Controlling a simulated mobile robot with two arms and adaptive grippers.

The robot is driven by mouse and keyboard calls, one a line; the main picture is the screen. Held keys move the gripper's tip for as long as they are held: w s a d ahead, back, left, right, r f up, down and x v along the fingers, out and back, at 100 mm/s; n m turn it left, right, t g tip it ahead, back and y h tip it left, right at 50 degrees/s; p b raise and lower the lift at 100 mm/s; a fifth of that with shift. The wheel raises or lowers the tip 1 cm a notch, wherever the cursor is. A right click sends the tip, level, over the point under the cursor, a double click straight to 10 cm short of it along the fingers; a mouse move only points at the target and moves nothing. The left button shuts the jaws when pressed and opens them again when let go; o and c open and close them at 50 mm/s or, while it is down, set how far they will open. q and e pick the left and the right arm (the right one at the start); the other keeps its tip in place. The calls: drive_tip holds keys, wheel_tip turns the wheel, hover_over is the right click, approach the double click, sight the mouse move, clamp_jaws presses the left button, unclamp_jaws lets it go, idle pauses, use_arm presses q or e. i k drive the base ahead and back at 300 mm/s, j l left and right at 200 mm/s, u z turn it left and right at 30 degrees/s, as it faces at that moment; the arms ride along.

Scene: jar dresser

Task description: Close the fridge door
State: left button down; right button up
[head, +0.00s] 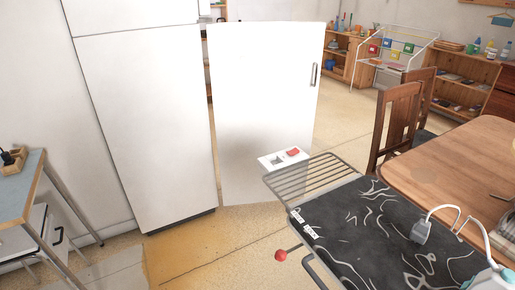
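The white fridge (150,110) stands at the left, with a seam across its upper part. A white door panel (262,110) stands upright just right of the fridge and reaches out to the right. A narrow gap shows between them near the top. The door's grey handle (314,74) is near its right edge. The door appears open; the fridge's inside is hidden from this view. Neither of my grippers is in view, and nothing touches the door handle.
An ironing board (345,222) with an iron (492,279) stands in front of the door's lower right. A wooden table (455,165) and chairs (397,125) are at the right. A small blue-topped table (20,185) is at the left. Floor (205,245) is clear before the fridge.

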sight(265, 76)
drive_tip(key=i+j, duration=0.2)
drive_tip(key=i, duration=0.35)
drive_tip(key=i+j, duration=0.2)
drive_tip(key=j, duration=0.15)
drive_tip(key=i+j+z, duration=0.15)
drive_tip(key=j, duration=0.2)
drive_tip(key=i+j, duration=0.15)
drive_tip(key=j, duration=0.25)
drive_tip(key=i+j+z, duration=0.1)
drive_tip(key=j, duration=0.25)
drive_tip(key=i, duration=0.05)
